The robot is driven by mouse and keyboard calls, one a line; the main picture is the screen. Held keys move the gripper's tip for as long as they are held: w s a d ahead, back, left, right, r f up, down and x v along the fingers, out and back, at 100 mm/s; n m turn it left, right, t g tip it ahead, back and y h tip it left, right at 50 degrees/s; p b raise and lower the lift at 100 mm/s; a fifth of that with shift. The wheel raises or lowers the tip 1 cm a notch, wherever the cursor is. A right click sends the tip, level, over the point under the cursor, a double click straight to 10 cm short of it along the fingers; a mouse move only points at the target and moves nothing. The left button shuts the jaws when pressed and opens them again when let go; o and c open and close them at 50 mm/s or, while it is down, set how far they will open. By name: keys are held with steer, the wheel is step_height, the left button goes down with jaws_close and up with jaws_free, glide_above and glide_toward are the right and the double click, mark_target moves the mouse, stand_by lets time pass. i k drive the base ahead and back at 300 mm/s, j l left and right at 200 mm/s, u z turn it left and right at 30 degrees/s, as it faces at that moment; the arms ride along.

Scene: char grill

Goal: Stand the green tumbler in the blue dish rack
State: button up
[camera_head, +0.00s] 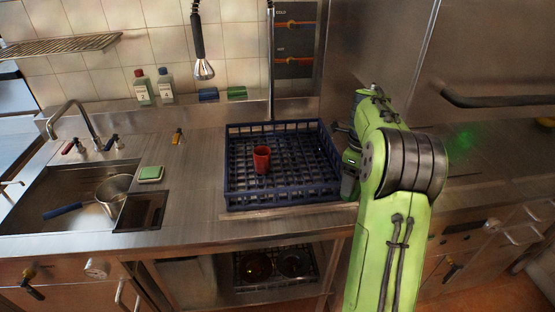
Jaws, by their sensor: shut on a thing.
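The blue dish rack (234,199) stands on the steel counter left of my arm. A red tumbler (261,159) stands upright in it. My gripper (344,131) is at the rack's right edge, partly hidden by my green arm. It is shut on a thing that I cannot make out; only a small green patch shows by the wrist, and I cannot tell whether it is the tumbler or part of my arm. A small green cylinder (237,93) lies on the back ledge; I cannot tell whether it is a tumbler.
A blue cylinder (208,95) and two bottles (143,88) are on the back ledge. A spray hose (203,68) hangs behind the rack. The sink (40,190) at left holds a pan (114,190). A green sponge (150,173) lies beside it. Much of the rack is empty.

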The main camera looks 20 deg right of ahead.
mark_target(301, 166)
steer(key=i, duration=0.9)
